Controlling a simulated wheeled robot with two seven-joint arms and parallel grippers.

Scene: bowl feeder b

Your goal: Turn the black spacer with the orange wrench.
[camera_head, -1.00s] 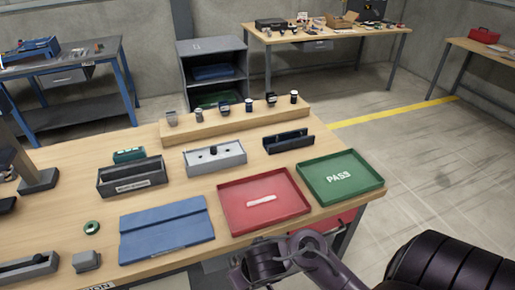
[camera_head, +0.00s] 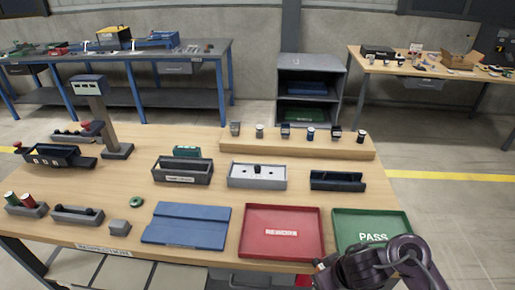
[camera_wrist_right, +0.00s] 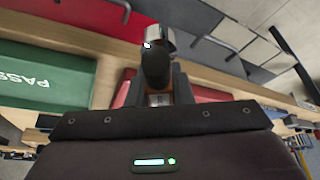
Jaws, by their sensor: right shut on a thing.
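The black spacer (camera_head: 257,168) appears to be the small dark cylinder standing in the middle of the light grey fixture block (camera_head: 246,183). My right gripper (camera_head: 328,268) is low at the table's front edge, before the red and green trays and well away from the spacer. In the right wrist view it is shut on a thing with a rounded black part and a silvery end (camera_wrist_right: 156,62). Orange edges show beside it, so it appears to be the orange wrench, mostly hidden by the gripper. My left gripper is not in view.
A red tray (camera_head: 248,250) and a green PASS tray (camera_head: 344,226) lie at front right. A blue mat (camera_head: 185,233) lies left of them. A dark holder (camera_head: 336,187) stands beside the fixture. A wooden riser (camera_head: 290,148) with several small parts stands behind.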

